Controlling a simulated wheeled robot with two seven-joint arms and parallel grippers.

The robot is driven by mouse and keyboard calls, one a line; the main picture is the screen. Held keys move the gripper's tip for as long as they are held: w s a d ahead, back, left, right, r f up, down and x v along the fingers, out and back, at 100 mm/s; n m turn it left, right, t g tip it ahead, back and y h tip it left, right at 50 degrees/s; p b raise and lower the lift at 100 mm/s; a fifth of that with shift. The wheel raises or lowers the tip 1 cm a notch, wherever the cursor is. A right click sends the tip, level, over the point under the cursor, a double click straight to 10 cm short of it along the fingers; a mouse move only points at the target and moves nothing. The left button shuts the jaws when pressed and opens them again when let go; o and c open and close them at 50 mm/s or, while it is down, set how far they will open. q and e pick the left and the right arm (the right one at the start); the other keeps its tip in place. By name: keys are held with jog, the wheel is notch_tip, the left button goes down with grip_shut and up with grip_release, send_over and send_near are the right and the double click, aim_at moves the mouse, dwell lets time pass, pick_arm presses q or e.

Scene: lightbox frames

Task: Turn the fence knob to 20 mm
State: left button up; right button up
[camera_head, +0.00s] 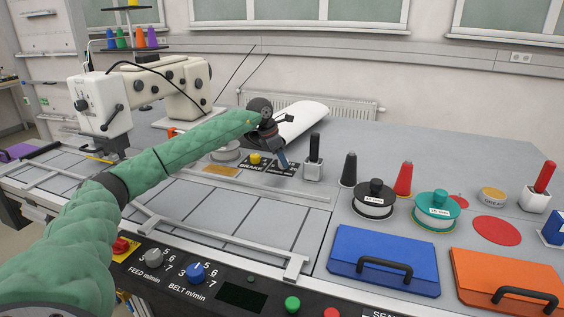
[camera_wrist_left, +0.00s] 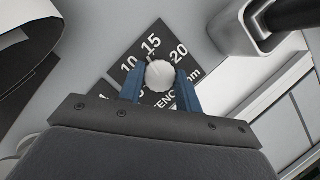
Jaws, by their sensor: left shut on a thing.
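The fence knob (camera_wrist_left: 160,76) is a round, pale grey knob with a ridged edge on a black dial plate (camera_wrist_left: 143,50). White marks 10, 15 and 20 show on the plate, with "mm" and part of the word FENCE. My left gripper (camera_wrist_left: 159,85) has its two blue fingers on either side of the knob and is shut on it. In the head view my left gripper (camera_head: 283,161) reaches down to the panel and hides the knob. My right gripper is not in view.
A yellow brake knob (camera_head: 255,158) is just left of the gripper. A grey holder with a black handle (camera_head: 314,148) stands close on its right. A white roll (camera_head: 298,118) lies behind. Spools, cones and blue and orange lidded boxes stand farther right.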

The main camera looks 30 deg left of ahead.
pick_arm(q)
jog(key=m+g+h, duration=0.1)
jog(key=m, duration=0.2)
jog(key=shift+w+a+m+b, duration=0.1)
jog(key=shift+m+b, duration=0.3)
jog(key=shift+m, duration=0.4)
jog(key=m+g, duration=0.1)
jog(key=m, duration=0.1)
jog(key=m+b, duration=0.1)
jog(key=shift+w+m+g+h, duration=0.15)
jog(key=shift+m+g+h, duration=0.15)
jog(key=shift+m+g, duration=0.1)
jog(key=m+g+b, duration=0.1)
jog(key=m+g, duration=0.1)
jog(key=m, duration=0.3)
jog(key=shift+w, duration=0.1)
jog(key=shift+m+g+y+b, duration=0.4)
jog(key=shift+m, duration=0.7)
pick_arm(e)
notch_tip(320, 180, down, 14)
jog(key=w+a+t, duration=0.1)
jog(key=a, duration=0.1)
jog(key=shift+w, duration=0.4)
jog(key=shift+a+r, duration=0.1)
pick_arm(q)
jog(key=o, duration=1)
